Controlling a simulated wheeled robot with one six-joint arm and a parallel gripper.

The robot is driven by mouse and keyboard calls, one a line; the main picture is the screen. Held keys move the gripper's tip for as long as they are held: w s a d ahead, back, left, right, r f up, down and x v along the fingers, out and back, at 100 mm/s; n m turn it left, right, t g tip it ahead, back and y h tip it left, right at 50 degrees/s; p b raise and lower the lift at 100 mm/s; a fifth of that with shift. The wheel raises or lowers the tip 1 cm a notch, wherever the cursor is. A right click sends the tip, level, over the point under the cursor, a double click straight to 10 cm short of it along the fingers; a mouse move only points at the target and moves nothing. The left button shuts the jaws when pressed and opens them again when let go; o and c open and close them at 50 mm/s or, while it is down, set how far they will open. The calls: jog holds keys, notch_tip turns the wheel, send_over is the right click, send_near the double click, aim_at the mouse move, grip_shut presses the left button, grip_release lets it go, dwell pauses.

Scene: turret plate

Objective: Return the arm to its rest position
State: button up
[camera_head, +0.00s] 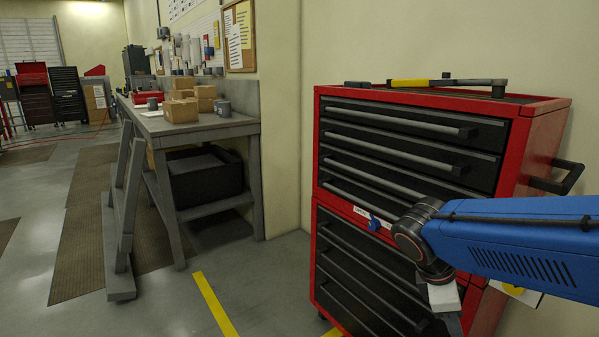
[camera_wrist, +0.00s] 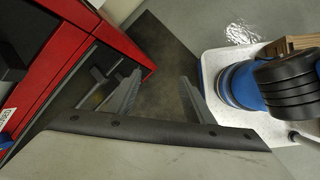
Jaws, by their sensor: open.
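My blue arm (camera_head: 530,245) reaches in from the right edge in the head view, in front of the red tool chest (camera_head: 540,150). Its wrist bends down in front of the lower drawers. My gripper (camera_wrist: 159,80) shows in the wrist view with its two fingers spread apart and nothing between them. Dark floor shows beyond the fingers. The chest's red edge (camera_wrist: 112,42) is to the left of the fingers in the wrist view. In the head view the fingers are not clearly visible at the lower edge of the picture.
A yellow-and-black tool (camera_head: 425,83) lies on top of the chest. A side handle (camera_head: 560,178) juts out at its right. A grey workbench (camera_head: 205,130) with several cardboard boxes (camera_head: 182,109) stands to the left. Floor with yellow tape (camera_head: 213,303) is open between them.

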jog(key=s+a+m+t+y, duration=0.3)
jog(key=s+m+y, duration=0.2)
jog(key=m, duration=0.9)
jog(key=s+r, duration=0.1)
jog(key=s, duration=0.2)
jog(key=shift+t, duration=0.4)
jog(key=shift+s, duration=0.15)
jog(key=shift+c, duration=0.6)
